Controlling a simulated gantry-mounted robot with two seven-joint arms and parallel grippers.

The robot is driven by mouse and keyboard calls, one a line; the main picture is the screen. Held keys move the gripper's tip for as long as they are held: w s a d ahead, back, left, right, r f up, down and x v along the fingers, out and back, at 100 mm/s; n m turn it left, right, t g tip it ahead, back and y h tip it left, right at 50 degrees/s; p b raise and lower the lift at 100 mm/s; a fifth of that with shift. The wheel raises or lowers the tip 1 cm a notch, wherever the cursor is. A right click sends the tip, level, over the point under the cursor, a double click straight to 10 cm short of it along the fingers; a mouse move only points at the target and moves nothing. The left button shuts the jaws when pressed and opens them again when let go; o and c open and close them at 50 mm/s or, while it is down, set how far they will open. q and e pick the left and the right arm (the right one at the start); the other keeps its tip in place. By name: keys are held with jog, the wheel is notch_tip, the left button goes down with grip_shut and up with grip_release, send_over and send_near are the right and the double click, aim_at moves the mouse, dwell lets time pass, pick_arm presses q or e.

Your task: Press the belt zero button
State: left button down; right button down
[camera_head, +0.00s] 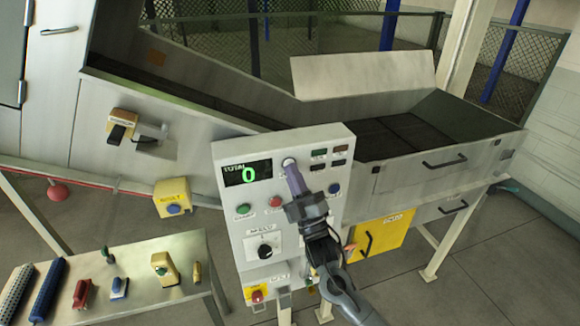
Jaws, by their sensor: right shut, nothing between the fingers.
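A light grey control panel (226,165) stands in the middle of the head view, with a display (248,173) that reads TOTAL and a green 0. A pale round button (288,161) sits right of the display. My right gripper (291,168) is shut and empty, its purple fingers pointing up at this button. The fingertips overlap its lower edge in the picture; I cannot tell if they touch. A green button (243,209), a red button (275,202) and a blue button (334,188) are lower on the panel. The small labels are unreadable. My left gripper is not in view.
A black knob (265,251) is lower on the panel. A conveyor trough (440,125) runs behind it. A yellow box (173,197) with a blue button hangs at left. A metal table (150,260) with several tools stands at lower left. Floor at right is clear.

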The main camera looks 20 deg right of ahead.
dwell(0.4)
jog(key=shift+s+p, duration=0.55)
jog(key=shift+s, duration=0.3)
jog(key=s+p, duration=0.2)
jog(key=s, duration=0.3)
jog(key=shift+p, duration=0.3)
dwell(0.6)
